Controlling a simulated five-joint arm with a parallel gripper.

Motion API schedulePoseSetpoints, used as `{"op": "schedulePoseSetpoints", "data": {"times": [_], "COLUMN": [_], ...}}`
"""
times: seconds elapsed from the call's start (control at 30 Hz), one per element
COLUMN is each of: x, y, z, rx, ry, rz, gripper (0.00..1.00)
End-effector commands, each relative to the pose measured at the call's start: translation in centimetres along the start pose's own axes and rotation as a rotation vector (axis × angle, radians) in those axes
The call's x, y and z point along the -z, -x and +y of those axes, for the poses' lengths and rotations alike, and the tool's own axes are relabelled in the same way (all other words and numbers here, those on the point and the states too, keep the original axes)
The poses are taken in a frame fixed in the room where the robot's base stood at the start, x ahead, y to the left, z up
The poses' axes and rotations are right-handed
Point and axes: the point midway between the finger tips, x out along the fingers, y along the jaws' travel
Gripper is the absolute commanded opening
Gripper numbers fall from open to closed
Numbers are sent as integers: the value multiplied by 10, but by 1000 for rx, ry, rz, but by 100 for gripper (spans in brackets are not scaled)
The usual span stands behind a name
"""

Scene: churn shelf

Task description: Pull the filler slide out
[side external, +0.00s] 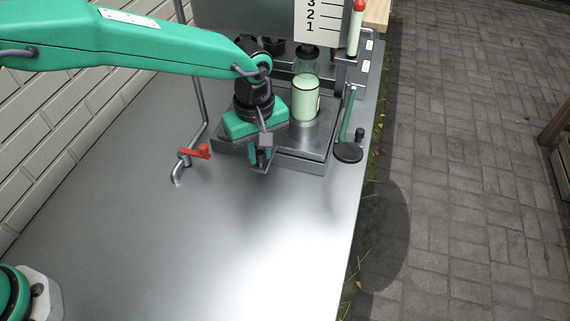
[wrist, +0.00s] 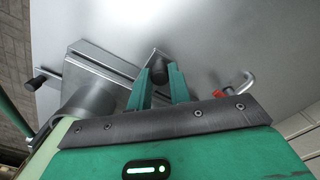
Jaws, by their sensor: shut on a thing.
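The filler slide (side external: 233,152) is a grey metal plate on the bench, with a raised metal block on it. Its front side also shows in the wrist view (wrist: 100,62). A bottle of pale green liquid (side external: 305,98) stands upright over the block's right part. My gripper (side external: 261,160) is at the front edge of the slide, pointing down. In the wrist view, my gripper (wrist: 160,88) has its two green fingers on either side of a dark round knob (wrist: 160,70) by a small metal bracket, and is shut on it. In the side view the fingers mostly hide the knob.
A bent pipe with a red tap handle (side external: 200,151) stands left of the slide. A green lever (side external: 347,115) and a black disc (side external: 348,152) are at its right, near the bench edge. The bench (side external: 235,240) in front is bare.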

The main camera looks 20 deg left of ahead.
Motion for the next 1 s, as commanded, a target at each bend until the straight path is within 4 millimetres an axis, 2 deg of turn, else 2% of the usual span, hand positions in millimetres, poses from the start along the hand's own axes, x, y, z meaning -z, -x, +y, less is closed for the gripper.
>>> {"op": "schedulePoseSetpoints", "data": {"times": [0.37,1.0], "x": [-11,-50], "y": [1,2], "z": [-10,-47], "rx": [0,-4], "ry": [0,-2], "rz": [0,0], "gripper": [0,0]}}
